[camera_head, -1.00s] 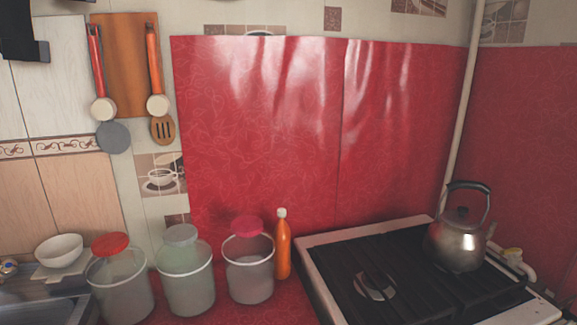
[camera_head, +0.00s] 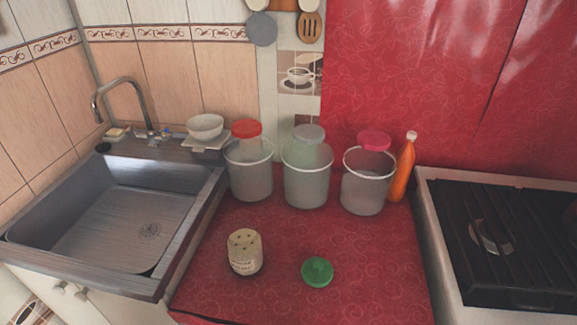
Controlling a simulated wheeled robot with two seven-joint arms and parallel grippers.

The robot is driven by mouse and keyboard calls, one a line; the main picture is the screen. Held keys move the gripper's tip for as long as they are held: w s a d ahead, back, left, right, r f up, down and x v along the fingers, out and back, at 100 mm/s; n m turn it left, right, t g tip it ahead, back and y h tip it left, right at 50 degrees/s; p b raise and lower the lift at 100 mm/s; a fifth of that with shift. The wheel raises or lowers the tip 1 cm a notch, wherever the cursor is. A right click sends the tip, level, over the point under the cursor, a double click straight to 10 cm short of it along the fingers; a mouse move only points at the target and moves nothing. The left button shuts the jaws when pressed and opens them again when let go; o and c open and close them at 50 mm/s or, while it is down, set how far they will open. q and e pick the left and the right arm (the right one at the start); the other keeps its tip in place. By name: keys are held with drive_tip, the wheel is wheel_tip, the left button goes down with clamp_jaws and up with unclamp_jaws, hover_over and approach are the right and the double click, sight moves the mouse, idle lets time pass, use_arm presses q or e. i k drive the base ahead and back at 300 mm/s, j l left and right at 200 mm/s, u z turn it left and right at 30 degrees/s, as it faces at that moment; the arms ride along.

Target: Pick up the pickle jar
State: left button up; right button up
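A small squat jar (camera_head: 245,254) with a pale, spotted top and a printed label stands upright on the red counter, left of centre near the front. It may be the pickle jar, but the label is too small to read. A round green lid-like thing (camera_head: 317,272) lies on the counter to its right, apart from it. Neither of my grippers is in view.
A metal sink (camera_head: 120,215) with a tap (camera_head: 125,90) is on the left. A white bowl (camera_head: 205,127) sits behind it. An orange bottle (camera_head: 402,170) stands beside the pink-topped container. A stove (camera_head: 500,240) borders the red counter (camera_head: 370,285) on the right. The counter's front right is clear.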

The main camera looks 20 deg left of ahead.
sight(244, 243)
drive_tip(key=u, duration=1.05)
drive_tip(key=j, duration=0.1)
drive_tip(key=k, duration=0.05)
